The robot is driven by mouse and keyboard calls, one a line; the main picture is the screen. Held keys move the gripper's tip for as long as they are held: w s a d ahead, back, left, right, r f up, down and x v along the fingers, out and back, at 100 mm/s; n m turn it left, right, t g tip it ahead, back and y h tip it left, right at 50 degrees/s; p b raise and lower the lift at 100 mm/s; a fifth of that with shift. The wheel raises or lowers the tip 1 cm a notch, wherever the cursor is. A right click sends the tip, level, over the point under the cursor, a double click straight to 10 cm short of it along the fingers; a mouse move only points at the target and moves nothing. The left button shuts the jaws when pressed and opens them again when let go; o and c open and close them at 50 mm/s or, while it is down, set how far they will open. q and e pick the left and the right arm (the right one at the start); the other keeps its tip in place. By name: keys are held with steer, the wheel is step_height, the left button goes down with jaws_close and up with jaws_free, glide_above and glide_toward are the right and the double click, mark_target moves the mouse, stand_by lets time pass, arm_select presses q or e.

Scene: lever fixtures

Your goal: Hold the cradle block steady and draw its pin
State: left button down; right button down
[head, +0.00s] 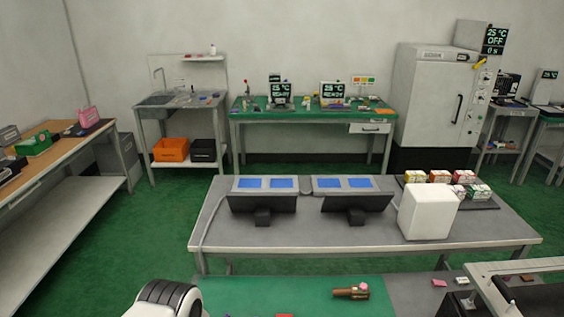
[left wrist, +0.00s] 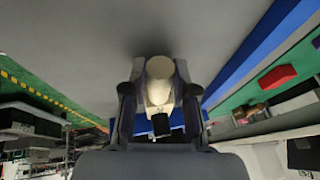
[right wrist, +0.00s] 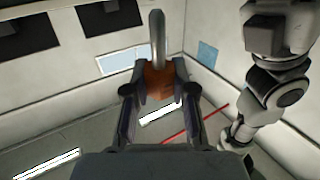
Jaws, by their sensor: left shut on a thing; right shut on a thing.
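My left gripper (left wrist: 160,105) is shut on a cream, rounded piece (left wrist: 159,82) with a dark end, between its two dark fingers in the left wrist view. My right gripper (right wrist: 160,95) is shut on an orange-brown piece (right wrist: 159,82) in the right wrist view. A grey metal rod (right wrist: 157,30) stands out beyond that piece, away from the gripper. I cannot tell which held piece is the cradle block and which is its pin, or whether the two touch. Neither gripper nor its held piece can be made out in the head view.
Small pieces (head: 439,283) lie at the right.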

steer(key=shift+r, duration=0.65)
arm_select(q)
steer(key=c, duration=0.8)
jaws_free()
